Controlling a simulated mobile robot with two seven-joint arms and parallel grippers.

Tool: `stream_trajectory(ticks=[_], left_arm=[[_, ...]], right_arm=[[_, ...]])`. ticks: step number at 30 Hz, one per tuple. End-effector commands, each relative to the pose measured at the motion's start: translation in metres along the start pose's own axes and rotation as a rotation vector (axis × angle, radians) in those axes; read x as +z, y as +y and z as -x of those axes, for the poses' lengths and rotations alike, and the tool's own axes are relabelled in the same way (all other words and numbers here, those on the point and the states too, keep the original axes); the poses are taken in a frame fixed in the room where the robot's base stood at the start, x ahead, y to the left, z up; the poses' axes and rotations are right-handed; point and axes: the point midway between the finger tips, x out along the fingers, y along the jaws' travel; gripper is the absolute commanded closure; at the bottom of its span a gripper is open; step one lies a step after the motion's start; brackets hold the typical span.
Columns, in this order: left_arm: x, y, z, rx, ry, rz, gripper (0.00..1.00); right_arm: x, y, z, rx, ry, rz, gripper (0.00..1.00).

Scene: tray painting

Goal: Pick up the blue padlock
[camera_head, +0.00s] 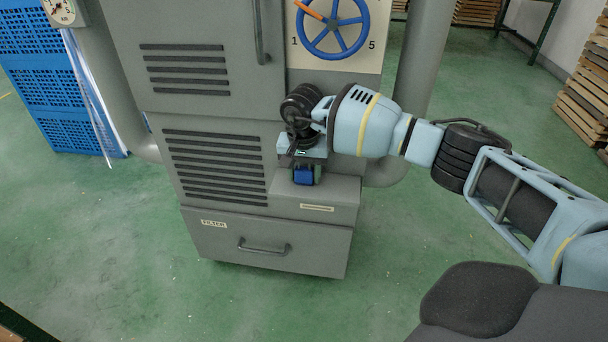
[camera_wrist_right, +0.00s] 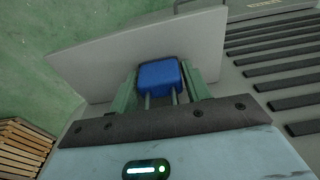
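The blue padlock (camera_head: 303,176) is at the small grey ledge on the front of the cabinet. My right gripper (camera_head: 305,172) points down over it, with a finger on each side. In the right wrist view the padlock's blue body (camera_wrist_right: 159,77) sits between the green fingers of the right gripper (camera_wrist_right: 161,84), which look flush against its sides. Its shackle legs point back toward the palm. I cannot tell whether the padlock rests on the ledge or is just above it. My left gripper is not in view.
The grey cabinet (camera_head: 235,115) has vents, a filter drawer (camera_head: 270,245) below the ledge (camera_head: 340,192) and a blue handwheel (camera_head: 333,28) above my right gripper. Blue crates (camera_head: 60,105) stand at left, wooden pallets (camera_head: 585,95) at far right. The green floor is clear in front.

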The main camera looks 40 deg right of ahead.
Motion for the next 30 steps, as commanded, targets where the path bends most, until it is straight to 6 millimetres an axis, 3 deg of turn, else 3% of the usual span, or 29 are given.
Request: stream_trajectory(ticks=[1, 7, 17, 26, 30], left_arm=[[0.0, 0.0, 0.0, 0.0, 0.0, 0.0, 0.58], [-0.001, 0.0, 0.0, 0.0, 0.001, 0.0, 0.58], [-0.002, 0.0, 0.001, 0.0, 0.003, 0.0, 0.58], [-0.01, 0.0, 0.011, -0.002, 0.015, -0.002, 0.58], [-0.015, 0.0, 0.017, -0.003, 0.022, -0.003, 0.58]], right_arm=[[0.0, 0.0, 0.0, 0.0, 0.0, 0.0, 0.59], [0.0, 0.0, 0.0, 0.0, 0.0, 0.0, 0.84], [-0.001, 0.0, 0.004, -0.001, 0.001, 0.0, 0.84], [-0.005, -0.001, 0.039, -0.005, 0.005, 0.0, 0.84], [0.008, 0.017, 0.041, 0.0, 0.002, 0.003, 0.84]])
